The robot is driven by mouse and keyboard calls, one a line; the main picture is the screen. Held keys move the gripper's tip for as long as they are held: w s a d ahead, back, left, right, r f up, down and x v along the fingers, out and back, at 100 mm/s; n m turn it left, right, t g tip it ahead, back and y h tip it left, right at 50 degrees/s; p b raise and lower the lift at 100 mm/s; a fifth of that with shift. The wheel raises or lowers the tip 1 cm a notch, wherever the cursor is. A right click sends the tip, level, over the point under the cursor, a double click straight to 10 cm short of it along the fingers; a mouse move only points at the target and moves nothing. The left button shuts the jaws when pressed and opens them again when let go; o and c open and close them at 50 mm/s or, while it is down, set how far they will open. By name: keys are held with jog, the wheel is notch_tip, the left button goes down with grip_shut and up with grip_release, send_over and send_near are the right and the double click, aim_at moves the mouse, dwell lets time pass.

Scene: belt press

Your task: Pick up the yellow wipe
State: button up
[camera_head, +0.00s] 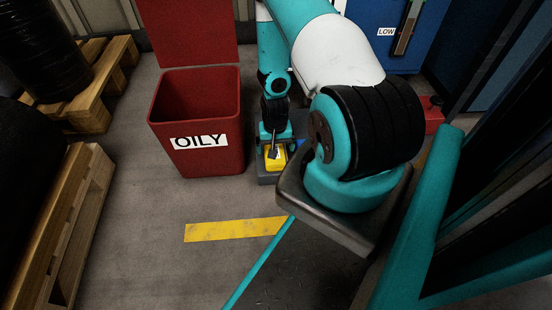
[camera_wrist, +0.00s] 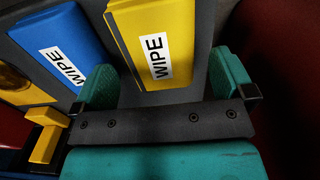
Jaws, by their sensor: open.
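The yellow wipe (camera_wrist: 153,45) is a flat yellow block with a white WIPE label, in the top middle of the wrist view. In the head view the yellow wipe (camera_head: 273,163) lies in a dark holder (camera_head: 267,179) on the floor. My gripper (camera_wrist: 163,80) is open, with one teal finger on each side of the wipe's near end in the picture. I cannot tell whether the fingers touch it or how high they are above it. In the head view my gripper (camera_head: 275,147) points down over the wipe and partly hides it.
A blue wipe (camera_wrist: 62,45) lies left of the yellow one in the wrist view. A red bin (camera_head: 200,150) marked OILY stands close on the left in the head view. Pallets (camera_head: 65,225) are farther left. A blue cabinet (camera_head: 400,50) stands behind. Floor around the yellow stripe (camera_head: 230,230) is clear.

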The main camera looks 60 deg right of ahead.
notch_tip(320, 180, down, 3)
jog(key=shift+d+f+b, duration=0.1)
jog(key=shift+f+b, duration=0.1)
jog(key=shift+b, duration=0.7)
jog(key=shift+r, duration=0.1)
jog(key=c, duration=0.8)
jog(key=shift+r, duration=0.1)
notch_tip(320, 180, up, 20)
jog(key=p, duration=1.1)
jog(key=shift+p, duration=0.3)
